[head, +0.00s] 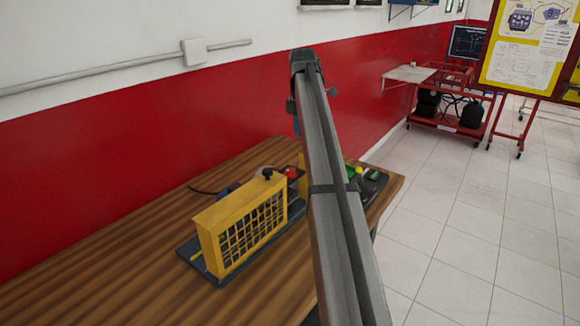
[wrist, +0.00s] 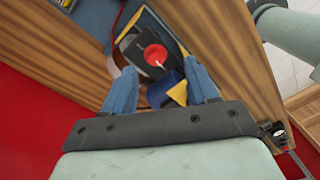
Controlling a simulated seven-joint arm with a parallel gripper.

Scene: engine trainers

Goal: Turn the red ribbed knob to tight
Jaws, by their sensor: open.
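The red ribbed knob (wrist: 155,55) shows in the wrist view as a round red top with a pale pointer line, set on a dark body. In the head view a red part (head: 291,172) shows behind the yellow guard, partly hidden, and I take it to be the knob. My gripper (wrist: 165,82) is open in the wrist view, its two blue fingers apart. The knob lies beyond the fingertips and between their lines, with nothing held.
A yellow guard with a grille (head: 221,232) stands on a dark base on the wooden table (head: 120,260). A yellow piece (wrist: 178,93) lies close to the right finger. Green and yellow parts (head: 358,172) are at the table's right end. The table's front left is clear.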

